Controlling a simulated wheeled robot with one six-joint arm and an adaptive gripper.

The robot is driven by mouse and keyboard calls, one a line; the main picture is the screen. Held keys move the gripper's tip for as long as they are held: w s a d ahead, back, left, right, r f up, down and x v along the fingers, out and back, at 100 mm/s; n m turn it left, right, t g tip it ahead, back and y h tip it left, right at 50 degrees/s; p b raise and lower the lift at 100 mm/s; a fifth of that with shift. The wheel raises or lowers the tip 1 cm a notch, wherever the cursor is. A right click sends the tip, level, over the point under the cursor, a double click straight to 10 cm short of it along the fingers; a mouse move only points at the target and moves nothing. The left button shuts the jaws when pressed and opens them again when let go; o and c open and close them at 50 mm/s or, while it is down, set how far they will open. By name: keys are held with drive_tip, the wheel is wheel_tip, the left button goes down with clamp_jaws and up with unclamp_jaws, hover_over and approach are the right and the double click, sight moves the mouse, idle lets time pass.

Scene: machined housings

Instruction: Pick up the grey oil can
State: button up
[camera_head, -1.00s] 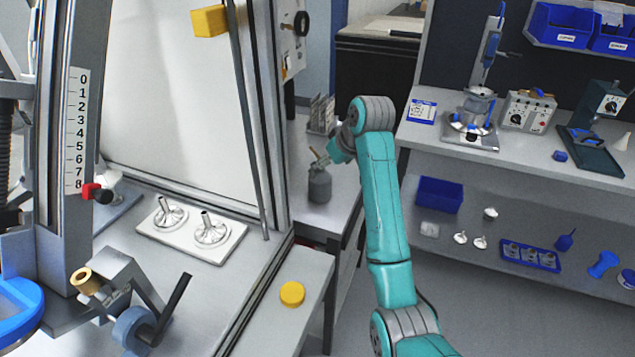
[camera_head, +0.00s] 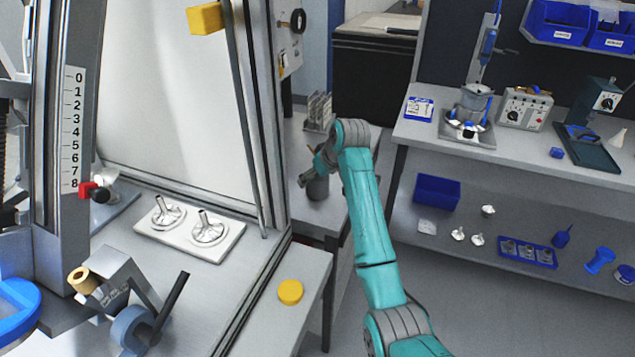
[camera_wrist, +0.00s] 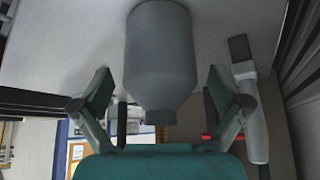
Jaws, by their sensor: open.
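The grey oil can (camera_head: 318,188) stands upright on the grey bench beside the machine enclosure, and my arm's end partly hides it in the head view. In the wrist view the can (camera_wrist: 160,60) fills the upper middle, its narrower neck end toward the bottom of the picture. My gripper (camera_head: 308,172) is at the can in the head view. In the wrist view my gripper (camera_wrist: 160,98) is open, with one finger on each side of the can and gaps between fingers and can. The can's spout is hard to make out.
A grey rack (camera_head: 318,110) stands behind the can on the same bench. The enclosure's upright frame (camera_head: 262,120) is close on the left. A grey handle-like object (camera_wrist: 250,105) lies right of the can in the wrist view. A shelf bench (camera_head: 450,135) with parts stands at right.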

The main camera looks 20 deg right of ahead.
drive_tip(key=c, duration=1.4)
drive_tip(key=shift+r, duration=0.1)
